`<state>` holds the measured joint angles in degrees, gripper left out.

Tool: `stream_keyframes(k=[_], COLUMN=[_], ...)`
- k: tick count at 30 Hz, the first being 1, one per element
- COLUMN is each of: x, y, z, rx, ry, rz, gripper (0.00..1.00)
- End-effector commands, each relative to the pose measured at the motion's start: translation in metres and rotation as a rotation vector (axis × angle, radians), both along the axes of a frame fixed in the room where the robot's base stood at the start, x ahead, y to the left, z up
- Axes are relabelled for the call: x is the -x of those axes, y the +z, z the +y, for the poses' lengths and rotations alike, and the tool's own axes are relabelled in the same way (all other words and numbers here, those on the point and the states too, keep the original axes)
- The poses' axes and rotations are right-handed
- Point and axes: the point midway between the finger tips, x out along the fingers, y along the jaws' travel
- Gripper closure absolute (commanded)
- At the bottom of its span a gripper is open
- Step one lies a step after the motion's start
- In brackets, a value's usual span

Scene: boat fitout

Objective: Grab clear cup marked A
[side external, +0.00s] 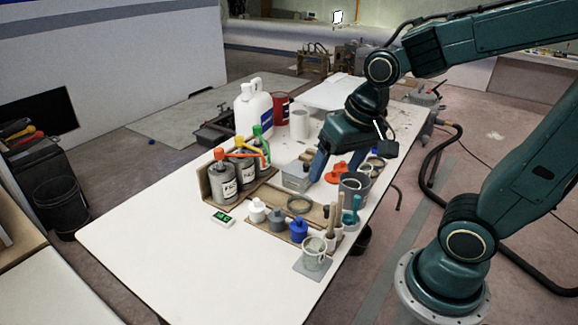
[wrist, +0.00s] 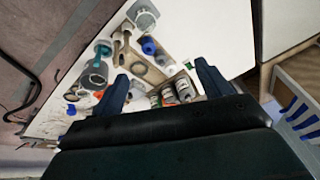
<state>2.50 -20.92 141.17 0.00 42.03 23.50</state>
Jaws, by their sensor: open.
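A clear cup (side external: 315,257) stands upright on a small grey square pad at the near right of the white table. In the wrist view, a clear cup (wrist: 145,18) shows at the top edge on a grey pad. I cannot read a letter A on it. My gripper (wrist: 162,78) is open and empty, with its two blue fingers apart. In the side view, my gripper (side external: 322,172) hangs above the table's right side, beyond the cup and apart from it. One finger is mostly hidden there.
Wooden-handled tools (side external: 332,225) stand close behind the cup. White jugs (side external: 252,110) stand farther back. The table's front left (side external: 170,235) is clear.

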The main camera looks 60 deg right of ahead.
Motion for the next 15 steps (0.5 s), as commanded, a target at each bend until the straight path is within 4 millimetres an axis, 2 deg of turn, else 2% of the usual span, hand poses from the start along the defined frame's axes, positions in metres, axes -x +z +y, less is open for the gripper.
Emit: stream_keyframes(k=[6,15], x=[-0.021,-0.042], y=[-0.035,-0.088], z=[-0.006,-0.015], rx=[-0.051,-0.101], ry=[-0.190,-0.456], rz=[0.083,0.184], gripper=[0.23,0.23])
